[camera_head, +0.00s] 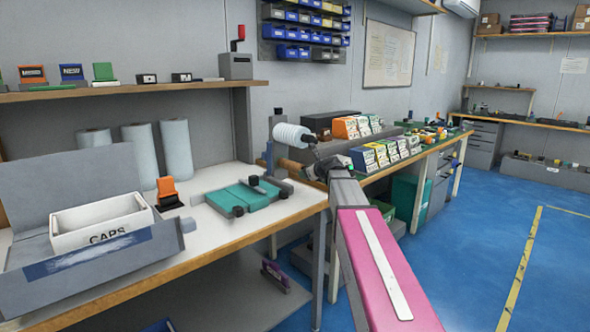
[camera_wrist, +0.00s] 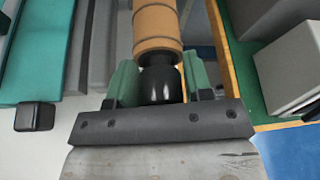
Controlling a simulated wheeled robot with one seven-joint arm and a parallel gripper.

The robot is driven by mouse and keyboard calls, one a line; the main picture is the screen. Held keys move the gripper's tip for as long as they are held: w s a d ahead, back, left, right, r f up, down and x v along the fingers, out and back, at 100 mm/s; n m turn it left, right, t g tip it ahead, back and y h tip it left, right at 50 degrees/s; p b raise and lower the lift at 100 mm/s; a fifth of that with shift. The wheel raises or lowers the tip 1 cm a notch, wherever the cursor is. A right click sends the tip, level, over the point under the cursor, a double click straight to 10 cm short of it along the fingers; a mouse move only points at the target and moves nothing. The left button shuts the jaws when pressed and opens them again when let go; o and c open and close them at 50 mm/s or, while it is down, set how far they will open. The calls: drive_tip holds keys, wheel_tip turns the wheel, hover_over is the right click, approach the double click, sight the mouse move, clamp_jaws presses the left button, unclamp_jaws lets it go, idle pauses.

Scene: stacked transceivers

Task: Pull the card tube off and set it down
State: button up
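The card tube (camera_wrist: 157,28) is a brown cylinder with dark bands, straight ahead in the wrist view. A glossy black knob (camera_wrist: 160,86) sits at its near end. The green fingers of my gripper (camera_wrist: 161,82) flank this knob and appear to touch it on both sides. In the head view the brown tube (camera_head: 292,167) lies level at the right end of the white bench, below a white roll on a stand. My gripper (camera_head: 318,170) is at its right end there, partly hidden by my arm. How the tube's far end is held is hidden.
The white bench (camera_head: 290,205) holds a teal tray (camera_head: 240,197), an orange holder (camera_head: 168,193) and a white CAPS bin (camera_head: 100,222). The white roll (camera_head: 291,134) stands close above the tube. Boxes (camera_head: 395,150) crowd the bench to the right. Bare bench shows around the teal tray.

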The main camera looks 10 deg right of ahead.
drive_tip(key=o, duration=0.4)
clamp_jaws()
drive_tip(key=shift+s+d, duration=0.95)
drive_tip(key=shift+s, duration=0.35)
drive_tip(key=shift+s+d, duration=0.9)
drive_tip(key=shift+s, duration=0.35)
drive_tip(key=shift+s+d, duration=0.95)
drive_tip(key=shift+s, duration=0.35)
